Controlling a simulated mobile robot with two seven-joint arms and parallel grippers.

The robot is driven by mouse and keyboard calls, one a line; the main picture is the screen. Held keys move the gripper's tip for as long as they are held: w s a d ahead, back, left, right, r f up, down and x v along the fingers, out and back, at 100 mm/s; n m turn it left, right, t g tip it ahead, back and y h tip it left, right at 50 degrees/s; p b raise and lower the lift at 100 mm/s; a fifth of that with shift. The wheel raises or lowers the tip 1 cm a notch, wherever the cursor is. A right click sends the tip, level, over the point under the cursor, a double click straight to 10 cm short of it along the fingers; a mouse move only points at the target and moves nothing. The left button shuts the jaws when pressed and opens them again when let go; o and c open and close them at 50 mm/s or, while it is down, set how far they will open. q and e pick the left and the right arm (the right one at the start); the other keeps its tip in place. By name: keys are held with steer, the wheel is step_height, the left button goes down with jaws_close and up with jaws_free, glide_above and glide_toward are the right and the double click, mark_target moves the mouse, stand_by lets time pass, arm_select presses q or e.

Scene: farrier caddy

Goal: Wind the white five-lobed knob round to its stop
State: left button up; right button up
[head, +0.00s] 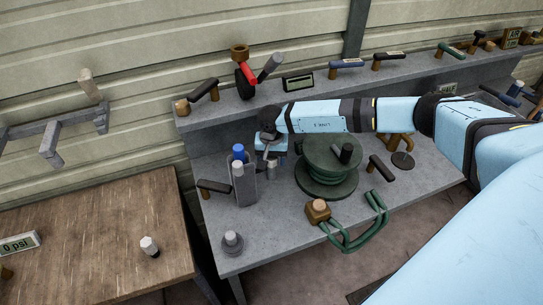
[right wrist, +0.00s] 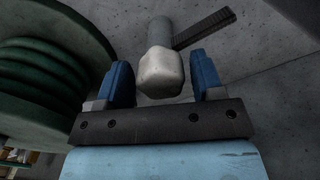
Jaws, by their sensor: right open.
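A pale, off-white knob (right wrist: 160,72) on a grey round stem shows in the right wrist view; I cannot count its lobes. My right gripper (right wrist: 160,85) is open, with one blue finger on each side of the knob and narrow gaps between. In the head view my right gripper (head: 270,146) hangs over the grey bench, left of the green reel (head: 331,155). A grey upright piece (head: 272,169) shows just below it, and the gripper hides much of what is there. My left gripper is out of view.
A grey holder (head: 243,190) with blue and pale-topped cylinders stands close left of the gripper. A white-headed piece (head: 149,244) stands on the wooden table (head: 95,230). Green hose (head: 350,240) lies at the bench front. Several tools line the back shelf (head: 222,112).

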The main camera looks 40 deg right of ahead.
steer(key=n+b, duration=0.2)
steer(key=n, duration=0.1)
steer(key=n+b, duration=0.1)
steer(key=shift+w+f+n+b, duration=0.1)
steer(key=shift+f+n+b, duration=0.2)
steer(key=shift+b, duration=0.1)
steer(key=shift+r+n, duration=0.25)
steer(key=shift+n, duration=0.35)
steer(key=shift+r, duration=0.1)
steer(key=n+b, duration=0.3)
steer(key=n, duration=0.1)
steer(key=shift+f+b, duration=0.3)
steer(key=shift+b, duration=0.1)
steer(key=shift+r+n, duration=0.25)
steer(key=shift+n, duration=0.85)
steer(key=shift+f+b, duration=0.1)
steer(key=shift+b, duration=0.4)
